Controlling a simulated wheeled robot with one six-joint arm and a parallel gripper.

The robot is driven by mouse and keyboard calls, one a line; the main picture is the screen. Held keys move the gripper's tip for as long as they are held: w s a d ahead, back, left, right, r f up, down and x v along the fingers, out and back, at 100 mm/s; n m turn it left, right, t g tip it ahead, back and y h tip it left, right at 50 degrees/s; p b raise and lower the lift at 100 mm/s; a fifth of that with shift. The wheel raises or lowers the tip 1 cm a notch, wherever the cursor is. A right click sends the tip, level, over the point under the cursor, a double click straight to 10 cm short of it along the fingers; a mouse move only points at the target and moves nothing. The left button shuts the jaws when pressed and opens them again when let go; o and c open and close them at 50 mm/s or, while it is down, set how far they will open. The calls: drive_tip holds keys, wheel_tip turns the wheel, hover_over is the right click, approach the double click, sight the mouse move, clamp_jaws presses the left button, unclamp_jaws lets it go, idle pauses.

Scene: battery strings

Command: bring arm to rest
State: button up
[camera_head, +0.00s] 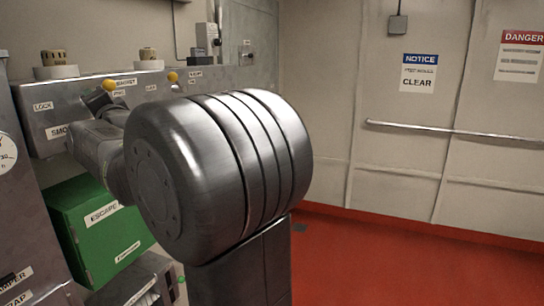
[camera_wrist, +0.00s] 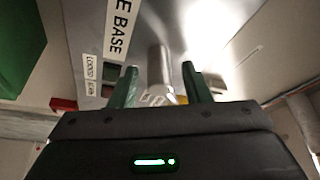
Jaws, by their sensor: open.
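My arm (camera_head: 215,165) fills the middle of the head view, with its large grey joint close to the camera. The arm reaches left toward a metal panel (camera_head: 55,115). In the wrist view my gripper (camera_wrist: 160,70) is open, its two green fingers apart. A grey metal post (camera_wrist: 158,62) shows between the fingers; whether they touch it I cannot tell. In the head view the gripper's fingers cannot be made out.
The panel has yellow knobs (camera_head: 172,77) and labels. A green box (camera_head: 95,225) marked "ESCAPE" stands below it. A handrail (camera_head: 455,130) runs along the right wall, under notice (camera_head: 419,73) and danger (camera_head: 519,55) signs. The red floor (camera_head: 400,265) at right is clear.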

drive_tip(key=shift+a+f+n, duration=0.2)
drive_tip(key=shift+a+n, duration=0.1)
drive_tip(key=shift+d+r+n+y, duration=0.2)
drive_tip(key=shift+n+y, duration=0.3)
drive_tip(key=shift+n, duration=0.6)
drive_tip(key=n+y, duration=0.1)
drive_tip(key=n, duration=0.2)
drive_tip(key=n+g+y, duration=0.1)
drive_tip(key=n, duration=0.2)
drive_tip(key=shift+f+y, duration=0.1)
drive_tip(key=shift+y, duration=0.2)
drive_tip(key=n+g, duration=0.1)
drive_tip(key=n, duration=0.1)
drive_tip(key=n+g+y, duration=0.1)
drive_tip(key=n, duration=0.1)
drive_tip(key=shift+n+y+b, duration=0.3)
drive_tip(key=shift+b, duration=0.1)
